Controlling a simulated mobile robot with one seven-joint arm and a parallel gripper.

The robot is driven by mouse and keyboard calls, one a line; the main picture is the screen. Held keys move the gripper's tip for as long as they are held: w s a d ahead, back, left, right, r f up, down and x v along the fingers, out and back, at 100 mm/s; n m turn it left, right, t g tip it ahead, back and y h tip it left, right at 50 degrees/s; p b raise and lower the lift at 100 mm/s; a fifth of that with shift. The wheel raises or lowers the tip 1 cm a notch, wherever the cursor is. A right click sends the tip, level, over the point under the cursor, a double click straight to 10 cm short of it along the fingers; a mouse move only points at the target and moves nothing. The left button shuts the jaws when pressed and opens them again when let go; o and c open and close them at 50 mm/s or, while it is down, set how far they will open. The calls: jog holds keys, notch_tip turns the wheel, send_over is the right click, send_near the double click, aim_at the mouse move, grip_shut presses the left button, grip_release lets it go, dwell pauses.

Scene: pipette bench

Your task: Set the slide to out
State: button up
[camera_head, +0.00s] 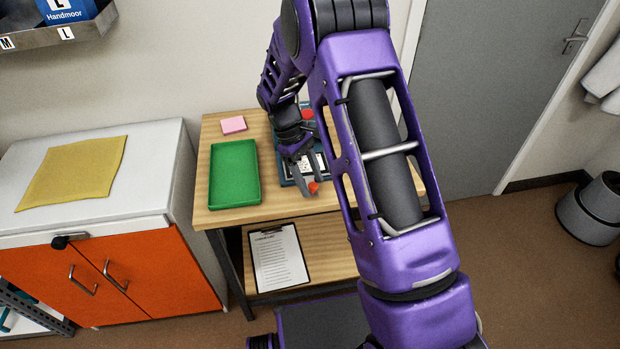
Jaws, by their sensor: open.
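A dark blue-grey device with a black-and-white face (319,160) lies on the wooden bench (205,150), partly hidden by my arm. A small orange-red knob (313,187) shows at its front edge; I cannot tell for certain whether this is the slide's handle. A red round part (307,114) shows at the device's back. My gripper (306,188) points down over the device's front left, with its fingers apart and the orange-red knob close by the fingertips. Whether they touch it is unclear. The slide's position cannot be read.
A green tray (234,203) lies left of the device, with a pink pad (233,125) behind it. A clipboard (279,258) lies on the lower shelf. A white-topped orange cabinet (90,222) stands left. My arm hides the bench's right side.

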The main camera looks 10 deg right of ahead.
jog(key=p+v, duration=0.1)
jog(key=v, duration=1.6)
jog(key=shift+r, duration=0.2)
jog(key=shift+w, duration=0.1)
